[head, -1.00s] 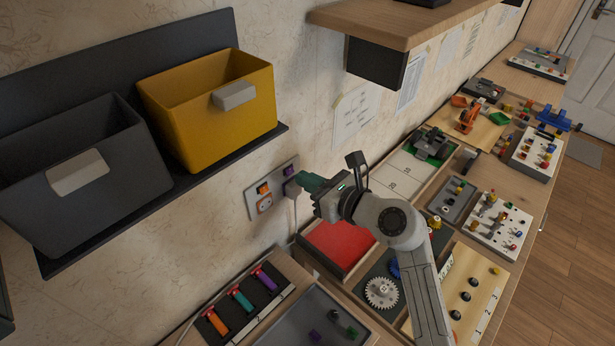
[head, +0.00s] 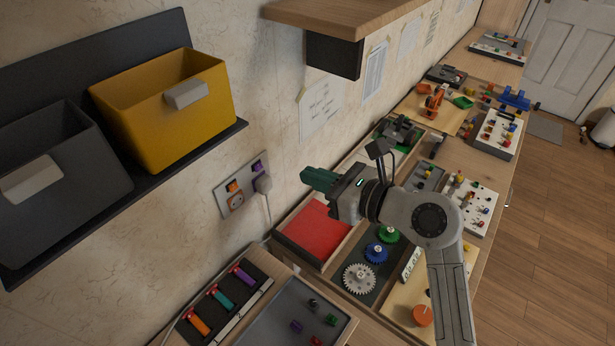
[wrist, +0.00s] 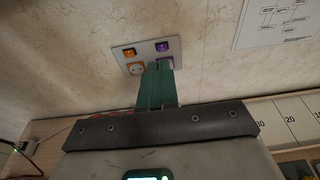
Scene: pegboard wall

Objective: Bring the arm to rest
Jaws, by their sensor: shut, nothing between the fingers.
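My gripper (head: 319,179) is in the air above the red-bottomed tray, in the middle of the head view. Its green fingers are closed together with nothing between them, and they point left toward the wall. In the wrist view the shut fingers (wrist: 158,85) stand in front of the wall socket plate (wrist: 146,54) and hide its lower right part. In the head view the socket plate (head: 226,203) is left of the fingertips, with a clear gap.
A shelf with a yellow bin (head: 165,120) and a dark grey bin (head: 60,200) is at left. A wooden shelf (head: 350,15) overhangs above. Below my arm are the red tray (head: 315,232), gears (head: 360,278) and several boards. Open floor (head: 560,220) lies at right.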

